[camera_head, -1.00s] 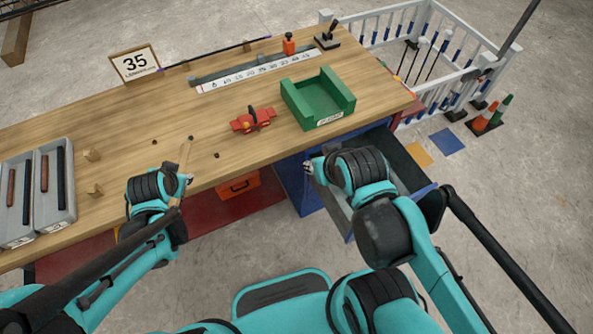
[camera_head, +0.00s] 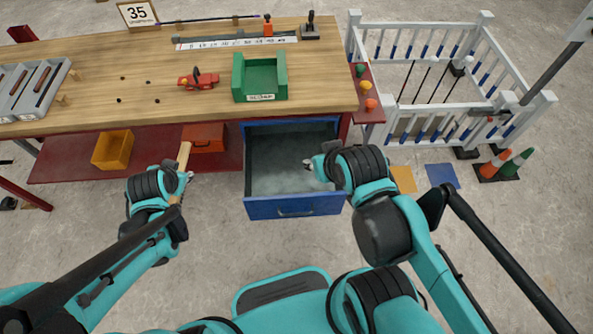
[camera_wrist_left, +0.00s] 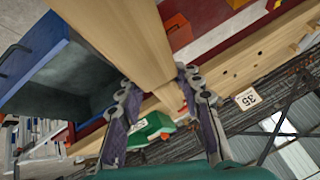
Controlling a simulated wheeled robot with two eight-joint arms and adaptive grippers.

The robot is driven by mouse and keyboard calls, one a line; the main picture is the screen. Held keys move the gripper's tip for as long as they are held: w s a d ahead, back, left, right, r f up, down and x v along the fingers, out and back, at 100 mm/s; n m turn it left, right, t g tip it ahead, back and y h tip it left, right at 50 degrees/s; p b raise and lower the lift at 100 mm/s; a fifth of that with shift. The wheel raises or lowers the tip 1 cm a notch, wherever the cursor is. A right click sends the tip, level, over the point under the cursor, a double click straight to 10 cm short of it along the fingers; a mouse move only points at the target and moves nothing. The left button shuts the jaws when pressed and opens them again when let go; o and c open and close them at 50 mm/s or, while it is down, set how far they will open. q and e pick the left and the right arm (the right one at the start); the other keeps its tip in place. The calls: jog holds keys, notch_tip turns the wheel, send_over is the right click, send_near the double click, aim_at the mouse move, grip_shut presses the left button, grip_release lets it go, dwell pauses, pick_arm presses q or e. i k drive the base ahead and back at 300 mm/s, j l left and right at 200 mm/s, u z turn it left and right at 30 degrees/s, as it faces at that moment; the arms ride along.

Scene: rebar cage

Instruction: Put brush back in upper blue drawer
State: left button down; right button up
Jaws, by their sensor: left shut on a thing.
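My left gripper (camera_head: 184,178) is shut on the brush (camera_head: 183,157), whose pale wooden handle sticks up from the jaws. In the left wrist view the brush (camera_wrist_left: 125,38) lies between the two fingers (camera_wrist_left: 165,105) and runs up out of the frame. The upper blue drawer (camera_head: 295,206) is pulled open under the bench, to the right of the brush. Its grey inside looks empty where visible; it also shows in the left wrist view (camera_wrist_left: 35,55). My right gripper (camera_head: 314,164) is over the drawer's right side, with its fingers too small to judge.
The wooden bench top (camera_head: 130,62) carries a green holder (camera_head: 260,92), a red tool (camera_head: 198,79) and grey trays (camera_head: 52,90). An orange box (camera_head: 203,137) and yellow bin (camera_head: 112,150) sit on the red lower shelf. A white fence (camera_head: 430,120) and cones (camera_head: 505,163) stand at right.

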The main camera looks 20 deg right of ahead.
aim_at(280, 176)
jog(key=l+u, duration=0.1)
jog(key=l, duration=0.35)
jog(key=l+u, duration=0.15)
jog(key=l, duration=0.25)
jog(key=k+l+u, duration=0.1)
jog(key=l, duration=0.35)
jog(key=k+l+u, duration=0.1)
jog(key=l, duration=0.3)
jog(key=k+l+u, duration=0.15)
jog(key=l, duration=0.3)
jog(key=l+u, duration=0.1)
jog(key=l, duration=0.3)
jog(key=i+l, duration=0.15)
jog(key=l, duration=0.4)
jog(key=i+l+u, duration=0.15)
jog(key=l, duration=0.9)
jog(key=i+u, duration=0.05)
jog(key=i, duration=0.05)
